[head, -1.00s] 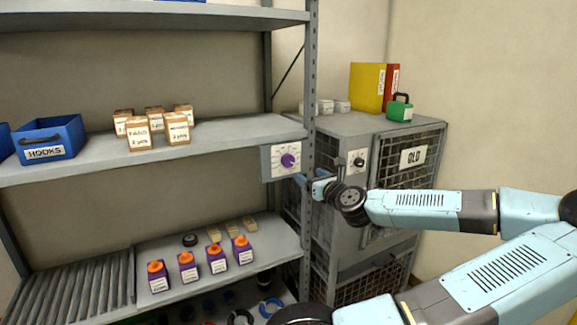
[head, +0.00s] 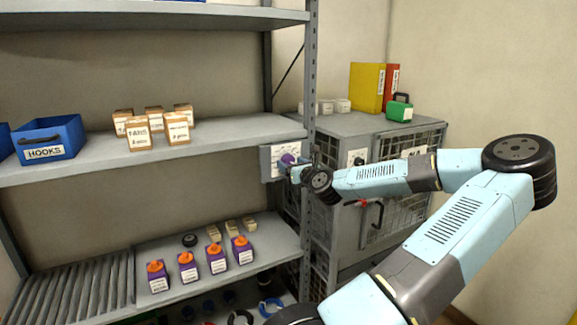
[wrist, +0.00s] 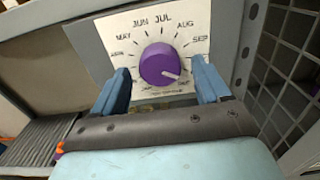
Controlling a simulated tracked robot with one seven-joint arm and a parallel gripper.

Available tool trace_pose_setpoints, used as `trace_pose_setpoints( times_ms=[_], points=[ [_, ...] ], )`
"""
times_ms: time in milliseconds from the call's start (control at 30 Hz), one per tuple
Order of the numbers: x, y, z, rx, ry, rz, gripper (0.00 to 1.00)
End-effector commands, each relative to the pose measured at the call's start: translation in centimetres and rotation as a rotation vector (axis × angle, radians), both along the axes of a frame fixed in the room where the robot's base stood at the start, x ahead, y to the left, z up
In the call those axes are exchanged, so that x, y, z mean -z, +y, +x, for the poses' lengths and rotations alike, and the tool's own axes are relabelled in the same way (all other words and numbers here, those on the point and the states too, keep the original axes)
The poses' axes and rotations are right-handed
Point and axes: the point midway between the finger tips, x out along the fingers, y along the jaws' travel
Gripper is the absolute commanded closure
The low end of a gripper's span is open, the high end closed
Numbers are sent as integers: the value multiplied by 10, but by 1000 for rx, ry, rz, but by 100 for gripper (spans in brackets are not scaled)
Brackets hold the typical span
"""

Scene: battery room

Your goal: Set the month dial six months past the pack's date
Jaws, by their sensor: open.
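The month dial is a purple knob (wrist: 159,64) on a pale plate (wrist: 124,33) printed with months; MAY, JUN, JUL, AUG and SEP are readable. Its white mark points to the lower right, at small print I cannot read. In the head view the knob (head: 288,159) is partly covered by my gripper (head: 292,170). In the wrist view my gripper (wrist: 162,84) is open, one blue finger on each side of the knob; I cannot tell whether they touch it. Several purple packs with orange caps (head: 188,270) stand on the lower shelf. Their label print is unreadable.
A shelf post (head: 309,100) stands just right of the dial. Beyond it is a grey mesh cabinet (head: 345,122) with binders and a green box (head: 399,110) on top. Small cartons (head: 138,137) and a blue HOOKS bin (head: 52,140) sit on the middle shelf.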

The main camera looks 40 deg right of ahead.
Motion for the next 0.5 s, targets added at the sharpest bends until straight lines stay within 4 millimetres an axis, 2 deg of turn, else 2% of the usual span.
trace_pose_setpoints(
  times_ms=[133,433,500],
  points=[
    [-1,-1,7,0,-1,-1,25],
    [0,-2,8,0,-1,-1,25],
    [0,-2,8,0,0,-1,30]
  ],
)
